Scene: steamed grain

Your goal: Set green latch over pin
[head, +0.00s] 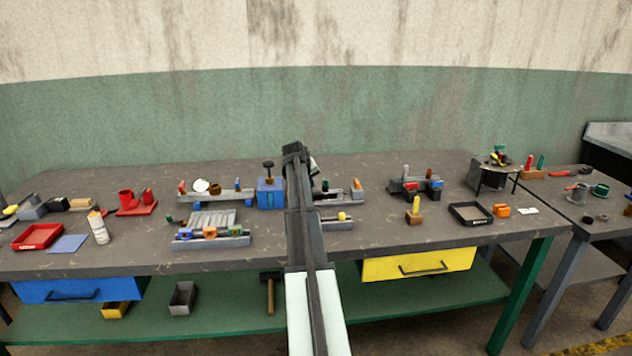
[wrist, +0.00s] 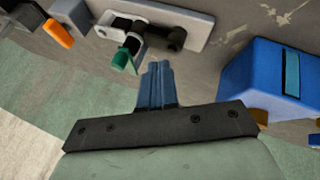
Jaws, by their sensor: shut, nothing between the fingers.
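The green latch (wrist: 123,59) shows in the wrist view as a small green piece beside grey and dark parts on a pale grey rail (wrist: 190,22). In the head view the green latch (head: 325,184) is a small spot just right of my arm. My gripper (wrist: 158,68) has its blue-grey fingers together and empty. In the picture its tips lie just right of the green latch, with a gap between them. I cannot tell which part is the pin.
A blue box (wrist: 262,78) stands right of my gripper in the wrist view; this box (head: 270,194) is left of my arm in the head view. An orange piece (wrist: 57,33) is at the rail's other end. Several other fixtures and trays stand along the bench (head: 380,240).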

